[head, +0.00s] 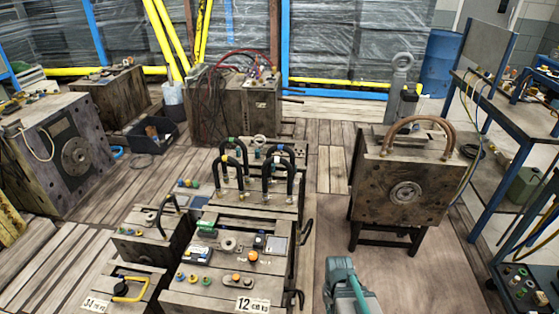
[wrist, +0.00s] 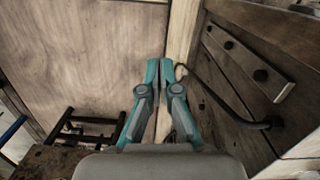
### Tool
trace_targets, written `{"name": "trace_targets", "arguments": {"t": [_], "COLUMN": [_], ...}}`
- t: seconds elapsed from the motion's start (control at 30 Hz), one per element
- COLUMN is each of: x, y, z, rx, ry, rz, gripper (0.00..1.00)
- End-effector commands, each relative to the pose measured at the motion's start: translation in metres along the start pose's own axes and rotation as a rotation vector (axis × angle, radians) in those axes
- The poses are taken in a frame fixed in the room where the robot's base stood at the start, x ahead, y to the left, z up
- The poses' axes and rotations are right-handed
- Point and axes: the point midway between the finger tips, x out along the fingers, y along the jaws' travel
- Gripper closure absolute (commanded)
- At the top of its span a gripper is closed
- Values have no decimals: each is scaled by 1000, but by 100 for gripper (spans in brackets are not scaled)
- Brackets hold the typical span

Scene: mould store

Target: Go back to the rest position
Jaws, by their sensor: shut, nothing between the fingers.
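My gripper (wrist: 165,72) shows in the wrist view with its teal and grey fingers together and nothing between them. Bare wooden floor boards lie beyond the fingertips. A dark mould side (wrist: 235,75) with a bolted bar stands to the right of the fingers. A thin black hooked handle (wrist: 225,108) sticks out from that side, close to the right finger; I cannot tell whether they touch. In the head view a teal and grey part of my arm shows at the bottom, right of the mould marked 12 (head: 225,262); the fingertips cannot be made out there.
A mould with a curved hose (head: 400,190) stands on a black stand to the right. A blue-framed bench (head: 508,140) stands at the right edge. Several moulds (head: 70,150) stand at the left and back. Floor (head: 325,215) is clear between the middle moulds and the stand.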

Motion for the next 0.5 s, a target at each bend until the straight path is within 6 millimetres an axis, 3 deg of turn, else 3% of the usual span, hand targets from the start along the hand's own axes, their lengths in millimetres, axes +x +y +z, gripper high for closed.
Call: {"name": "trace_targets", "arguments": {"t": [0.27,0.5], "x": [62,116], "y": [0,0], "z": [68,153], "rx": [1,1], "ry": [-158,-331], "rz": [1,2], "gripper": [100,100]}}
